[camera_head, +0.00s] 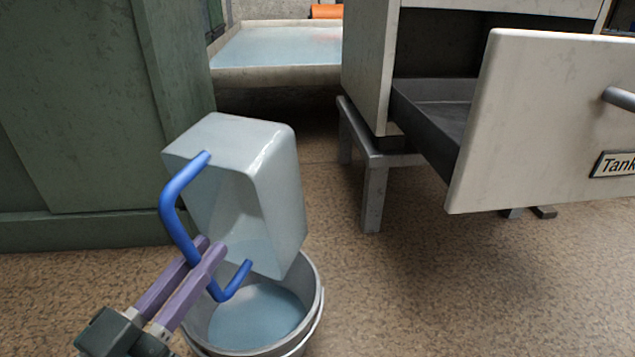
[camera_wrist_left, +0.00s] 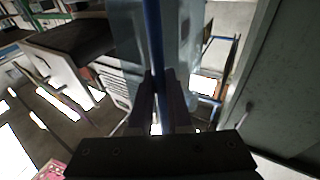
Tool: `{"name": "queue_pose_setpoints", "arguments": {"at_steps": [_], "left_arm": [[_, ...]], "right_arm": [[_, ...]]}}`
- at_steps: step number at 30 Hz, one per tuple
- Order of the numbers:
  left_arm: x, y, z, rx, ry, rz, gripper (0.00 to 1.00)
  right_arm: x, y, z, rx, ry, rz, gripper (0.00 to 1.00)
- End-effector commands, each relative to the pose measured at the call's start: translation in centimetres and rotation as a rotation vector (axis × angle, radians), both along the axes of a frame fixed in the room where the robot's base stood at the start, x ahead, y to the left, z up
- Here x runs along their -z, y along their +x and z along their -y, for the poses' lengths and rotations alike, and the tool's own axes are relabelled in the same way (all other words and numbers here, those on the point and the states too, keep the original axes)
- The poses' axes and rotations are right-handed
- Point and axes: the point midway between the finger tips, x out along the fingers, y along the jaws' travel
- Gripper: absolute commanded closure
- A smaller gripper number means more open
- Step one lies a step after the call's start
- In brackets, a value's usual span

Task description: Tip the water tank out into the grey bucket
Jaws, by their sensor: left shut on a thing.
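The water tank (camera_head: 275,185) is a pale, see-through box with a blue handle (camera_head: 175,205). It is steeply tilted above the grey bucket (camera_head: 313,318), with its low corner at the bucket's far rim. The bucket stands on the floor with bluish water (camera_head: 258,315) in it. My left gripper (camera_head: 212,255) is shut on the blue handle, in front of the tank. The left wrist view shows the handle (camera_wrist_left: 153,50) between the fingers. I cannot tell whether water is still in the tank. My right gripper is out of view.
A white cabinet stands at the right with its drawer (camera_head: 540,120) pulled out, labelled "Tank". A green cabinet (camera_head: 75,120) stands close at the left. Behind is a shallow basin (camera_head: 280,45) of water. The brown floor (camera_head: 420,290) at the front right is clear.

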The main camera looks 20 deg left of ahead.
Motion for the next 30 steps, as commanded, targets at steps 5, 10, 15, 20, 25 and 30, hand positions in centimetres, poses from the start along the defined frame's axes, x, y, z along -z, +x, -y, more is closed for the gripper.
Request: {"name": "queue_pose_setpoints", "arguments": {"at_steps": [5, 10, 15, 20, 25, 30], "left_arm": [[-0.4, 0.6, -0.4, -0.009, -0.001, -0.034, 1.0], [-1.1, 1.5, -0.4, -0.008, -0.003, -0.134, 1.0], [-2.6, 2.9, -0.4, -0.006, -0.007, -0.276, 1.0], [-3.5, 4.0, -0.4, -0.006, -0.009, -0.399, 1.0], [-4.4, 5.3, -0.5, -0.005, -0.011, -0.519, 1.0], [-5.5, 6.8, -0.5, -0.006, -0.014, -0.653, 1.0]], "right_arm": [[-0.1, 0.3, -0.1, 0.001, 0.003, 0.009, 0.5], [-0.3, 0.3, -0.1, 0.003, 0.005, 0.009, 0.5], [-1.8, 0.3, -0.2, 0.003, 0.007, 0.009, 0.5], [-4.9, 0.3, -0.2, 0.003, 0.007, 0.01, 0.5], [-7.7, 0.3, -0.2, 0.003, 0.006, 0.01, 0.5], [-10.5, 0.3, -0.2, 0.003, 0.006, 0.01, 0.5]]}}
